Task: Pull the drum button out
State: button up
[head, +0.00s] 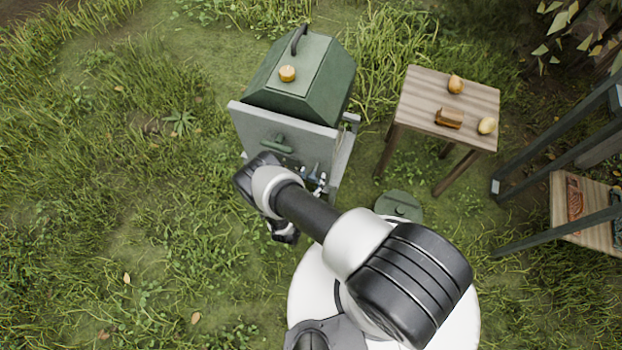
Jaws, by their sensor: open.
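A green drum-like machine (322,62) with angled sides and a black handle on top stands at upper centre. A small round orange-yellow object (287,73) sits on its upper face. A grey panel (250,125) forms its near side, with a green grip (276,143) on it. I cannot tell which part is the drum button; it may be hidden behind my arm. My gripper (316,180) is open close to the lower right of the grey panel, partly covered by my arm. Whether it touches anything there cannot be made out.
A wooden table (420,90) at right of the machine bears a pear (455,84), a yellow fruit (487,125) and a brown block (449,118). A green round lid (399,205) lies on the grass. A dark-framed stand (545,150) is at far right. The left grass is open.

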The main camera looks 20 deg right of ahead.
jog(key=shift+a, duration=0.1)
jog(key=v, duration=1.2)
jog(key=shift+f, duration=0.1)
